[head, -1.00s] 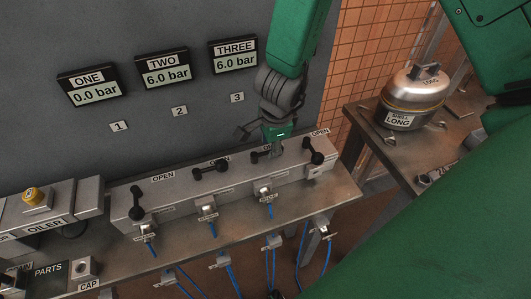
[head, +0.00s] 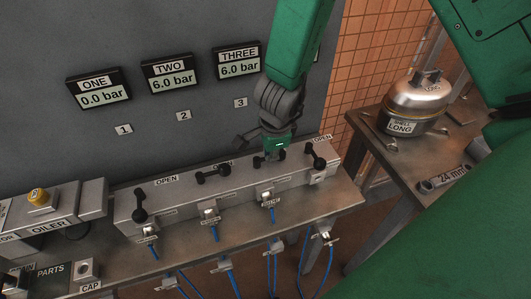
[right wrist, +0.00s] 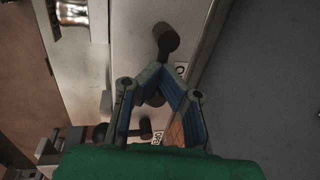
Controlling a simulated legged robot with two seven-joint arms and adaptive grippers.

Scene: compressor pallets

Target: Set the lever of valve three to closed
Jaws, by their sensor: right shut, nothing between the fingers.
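The valve bank is a long grey block (head: 235,198) on a metal bench, with several black levers on top. Lever three (head: 262,159) is the third from the left, largely hidden behind my right gripper (head: 274,152). That gripper points down right at it, with its fingers shut and empty; whether they touch the lever is unclear. The right wrist view shows the fingertips (right wrist: 160,92) close together over a dark part, with one black lever (right wrist: 166,40) beyond. The display for THREE (head: 237,61) reads 6.0 bar. My left gripper is out of view.
Lever one (head: 140,205) stands left, lever two (head: 213,173) beside three, and another lever (head: 316,156) close on the right. Blue hoses (head: 215,233) hang in front.

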